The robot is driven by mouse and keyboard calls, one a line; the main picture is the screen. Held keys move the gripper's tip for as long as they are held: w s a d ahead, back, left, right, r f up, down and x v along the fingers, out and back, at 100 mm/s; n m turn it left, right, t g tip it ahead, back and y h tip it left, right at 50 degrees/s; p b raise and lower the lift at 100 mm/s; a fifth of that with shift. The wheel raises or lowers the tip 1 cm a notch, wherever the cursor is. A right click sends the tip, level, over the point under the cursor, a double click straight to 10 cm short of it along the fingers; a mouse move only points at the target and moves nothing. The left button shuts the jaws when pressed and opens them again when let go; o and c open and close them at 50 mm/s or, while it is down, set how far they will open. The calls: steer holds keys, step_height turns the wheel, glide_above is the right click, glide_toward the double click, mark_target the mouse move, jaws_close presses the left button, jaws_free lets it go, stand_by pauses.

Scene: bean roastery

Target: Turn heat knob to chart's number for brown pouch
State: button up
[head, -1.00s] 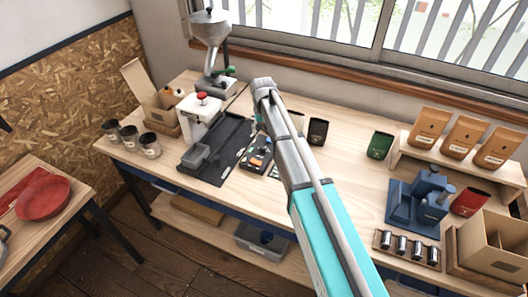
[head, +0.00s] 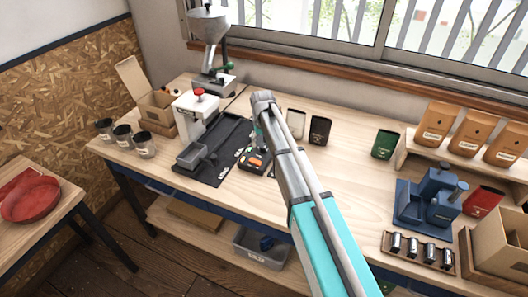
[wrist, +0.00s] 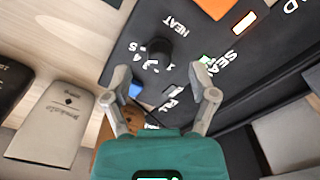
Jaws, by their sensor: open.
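The heat knob (wrist: 158,50) is a round black knob on a dark panel (wrist: 185,22). White numbers and the word HEAT are printed around it. Its pointer is not clear to me. My gripper (wrist: 163,85) is open and empty, its fingers apart below the knob in the wrist view and not touching it. In the head view my arm mostly hides the gripper, above the small control panel with an orange patch (head: 257,158). A dark brown pouch (head: 320,130) stands right of my arm. I cannot make out a readable chart.
A green pouch (head: 384,143) and a blue machine (head: 425,200) stand to the right. Kraft-brown pouches (head: 470,132) stand on a shelf. A white machine (head: 197,118) stands left. The bench middle right is clear.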

mark_target(263, 149)
steer(key=shift+f+b, duration=1.05)
steer(key=shift+f, duration=0.35)
jaws_close()
steer(key=shift+d, duration=0.45)
steer(key=shift+a, duration=0.35)
